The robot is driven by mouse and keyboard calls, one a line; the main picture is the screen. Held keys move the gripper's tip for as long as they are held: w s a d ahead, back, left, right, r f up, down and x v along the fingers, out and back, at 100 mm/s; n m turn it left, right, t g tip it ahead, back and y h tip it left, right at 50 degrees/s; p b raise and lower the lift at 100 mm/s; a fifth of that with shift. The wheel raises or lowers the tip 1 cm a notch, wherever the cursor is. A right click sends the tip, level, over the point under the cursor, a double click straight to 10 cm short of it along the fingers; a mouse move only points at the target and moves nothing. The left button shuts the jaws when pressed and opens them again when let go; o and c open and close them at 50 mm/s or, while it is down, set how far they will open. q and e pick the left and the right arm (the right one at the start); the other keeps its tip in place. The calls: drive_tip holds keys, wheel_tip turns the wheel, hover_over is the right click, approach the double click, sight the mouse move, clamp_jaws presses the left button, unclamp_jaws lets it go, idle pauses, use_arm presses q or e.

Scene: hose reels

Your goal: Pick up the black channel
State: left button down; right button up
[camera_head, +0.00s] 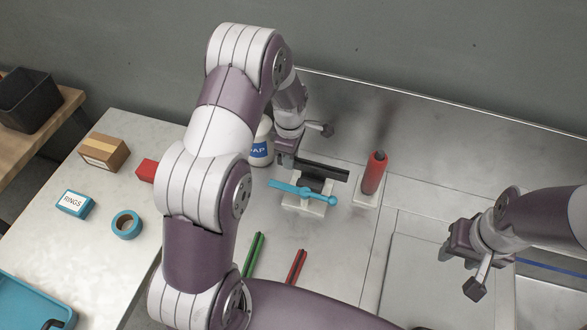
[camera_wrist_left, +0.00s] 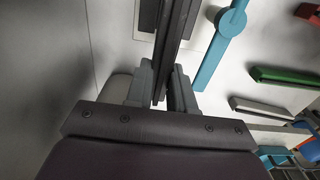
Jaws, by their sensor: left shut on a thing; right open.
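The black channel (camera_head: 322,168) is a long dark bar at the back of the work surface, just behind a light-blue bar (camera_head: 300,190) on a white block. My left gripper (camera_head: 287,160) is at the channel's left end and shut on it. In the left wrist view the black channel (camera_wrist_left: 177,30) runs up and away from between the two fingers of my left gripper (camera_wrist_left: 163,88). I cannot tell whether the channel is clear of its support. My right gripper (camera_head: 447,251) is open and empty at the right, well away from the channel.
A red cylinder (camera_head: 375,172) stands on a white base just right of the channel. A soap bottle (camera_head: 261,146) is partly hidden behind my left arm. Green (camera_head: 254,254) and red (camera_head: 297,266) channels lie in front. A side table at left holds a rings box (camera_head: 75,203) and blue tape (camera_head: 126,224).

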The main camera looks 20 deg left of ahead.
use_arm(q)
wheel_tip(320, 180, up, 5)
drive_tip(key=shift+r, duration=0.1)
wheel_tip(320, 180, up, 7)
drive_tip(key=p, duration=0.5)
drive_tip(key=shift+p, duration=0.3)
drive_tip(key=shift+f, duration=0.2)
